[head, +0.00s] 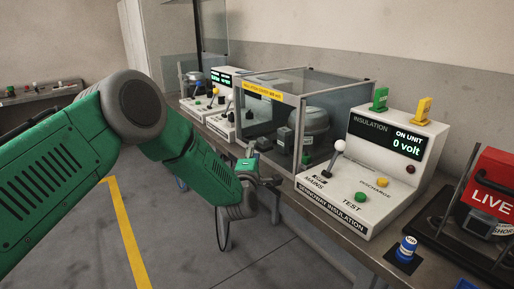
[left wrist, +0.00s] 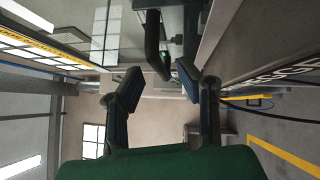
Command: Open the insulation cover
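The insulation cover (head: 262,91) is a clear box with grey edges and a yellow label strip along its top front edge. It stands on the bench in the head view and looks closed over dark equipment. My left gripper (head: 268,182) is in front of the cover, low near the bench edge. In the left wrist view my left gripper (left wrist: 160,85) has its two dark fingers spread, with no object clamped. A black curved bar (left wrist: 153,45) shows just beyond and between the fingertips; contact cannot be told. My right gripper is in neither view.
A white insulation test unit (head: 345,195) with a lever stands right of the cover. More white units (head: 222,115) stand left. The floor before the bench is clear.

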